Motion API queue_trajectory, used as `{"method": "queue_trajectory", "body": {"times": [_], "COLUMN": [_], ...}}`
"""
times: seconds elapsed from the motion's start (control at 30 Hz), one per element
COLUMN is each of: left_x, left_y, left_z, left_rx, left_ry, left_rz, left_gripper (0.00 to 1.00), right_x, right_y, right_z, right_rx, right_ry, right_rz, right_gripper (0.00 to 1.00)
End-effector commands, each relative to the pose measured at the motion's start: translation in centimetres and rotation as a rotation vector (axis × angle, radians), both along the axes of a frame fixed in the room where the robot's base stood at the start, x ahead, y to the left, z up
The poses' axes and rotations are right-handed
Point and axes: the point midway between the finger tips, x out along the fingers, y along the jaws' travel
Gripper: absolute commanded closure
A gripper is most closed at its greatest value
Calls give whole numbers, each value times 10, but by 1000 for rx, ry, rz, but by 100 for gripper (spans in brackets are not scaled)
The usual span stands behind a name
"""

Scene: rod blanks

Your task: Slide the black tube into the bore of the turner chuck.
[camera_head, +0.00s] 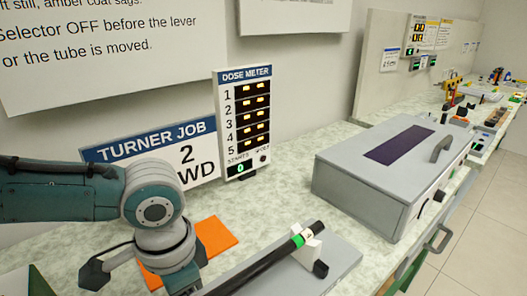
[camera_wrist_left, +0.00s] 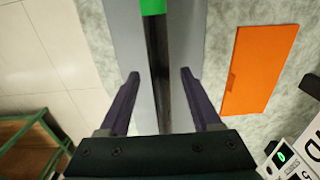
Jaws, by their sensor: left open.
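The black tube (camera_head: 262,265) lies slanted on a grey plate (camera_head: 335,262), its far end in a white notched rest (camera_head: 309,246). It has a green band near that end. In the left wrist view the tube (camera_wrist_left: 158,60) runs lengthwise between the spread fingers of my left gripper (camera_wrist_left: 160,75), which is open with a gap on both sides. I cannot tell how far above the tube the fingers are. In the head view my left wrist hides part of the bench, and the fingertips are not clear. I cannot make out the turner chuck or its bore. My right gripper is not in view.
A grey lidded box (camera_head: 385,165) with a dark window and handle stands on the bench to the right. An orange mat (camera_head: 215,238) lies beside the plate. A dose meter (camera_head: 247,125) showing a green 0 and a Turner Job sign (camera_head: 203,165) stand behind.

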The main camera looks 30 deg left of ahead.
Motion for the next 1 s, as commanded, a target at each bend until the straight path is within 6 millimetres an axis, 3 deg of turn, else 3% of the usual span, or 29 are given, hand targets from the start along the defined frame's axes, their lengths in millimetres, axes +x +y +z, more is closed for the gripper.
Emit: {"method": "queue_trajectory", "body": {"times": [0.5, 1.0], "left_x": [0, 0], "left_y": [0, 0], "left_z": [89, 97], "left_rx": [0, 0], "left_ry": [-3, -1], "left_rz": [1, 0], "left_gripper": [35, 35], "right_x": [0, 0], "right_y": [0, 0], "right_z": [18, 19], "right_rx": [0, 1], "right_ry": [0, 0], "right_rz": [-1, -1], "right_gripper": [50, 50]}}
